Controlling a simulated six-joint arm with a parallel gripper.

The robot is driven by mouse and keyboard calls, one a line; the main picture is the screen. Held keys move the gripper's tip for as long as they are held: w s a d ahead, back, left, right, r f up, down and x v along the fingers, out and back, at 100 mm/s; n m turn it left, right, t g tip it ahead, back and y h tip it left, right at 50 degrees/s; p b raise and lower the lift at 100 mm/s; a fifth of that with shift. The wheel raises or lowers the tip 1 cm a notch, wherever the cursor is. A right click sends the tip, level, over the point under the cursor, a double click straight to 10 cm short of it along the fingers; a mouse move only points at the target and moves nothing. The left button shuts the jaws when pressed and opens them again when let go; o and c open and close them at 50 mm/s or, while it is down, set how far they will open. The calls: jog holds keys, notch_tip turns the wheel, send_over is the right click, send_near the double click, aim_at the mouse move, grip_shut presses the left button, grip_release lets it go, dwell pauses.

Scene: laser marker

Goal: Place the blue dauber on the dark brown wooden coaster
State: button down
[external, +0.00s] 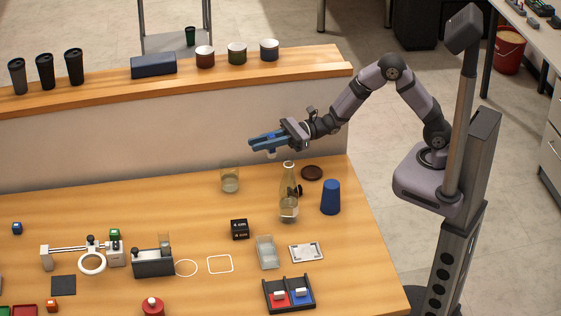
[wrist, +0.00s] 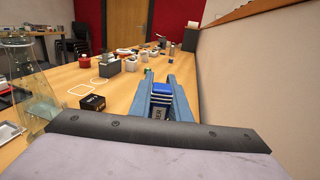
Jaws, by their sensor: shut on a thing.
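My gripper (external: 259,142) is raised above the table, its blue fingers pointing left. In the wrist view my gripper (wrist: 160,78) is shut on the blue dauber (wrist: 160,98), which has a dark label with pale letters. A small pale part of the dauber (external: 271,154) shows below the fingers in the external view; the fingers hide most of it. The dark brown wooden coaster (external: 312,172) lies flat and bare on the table, to the right of and below my gripper in the picture, behind the glass bottle. It is not visible in the wrist view.
A glass bottle (external: 289,200) stands just in front of the coaster, and a blue cup (external: 331,198) stands to its right. A clear glass (external: 230,179) stands left of the bottle. A raised shelf (external: 110,97) runs along the back. A black box (external: 240,229) lies farther forward.

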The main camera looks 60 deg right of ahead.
jog(key=shift+f, duration=0.55)
jog(key=shift+f+p, duration=0.4)
jog(key=shift+f, duration=4.4)
jog(key=shift+f+b, duration=0.25)
jog(key=shift+b, duration=0.05)
jog(key=c, duration=1.7)
grip_release()
jog(key=shift+o, duration=0.2)
jog(key=shift+r+p, duration=0.15)
jog(key=shift+p, duration=0.3)
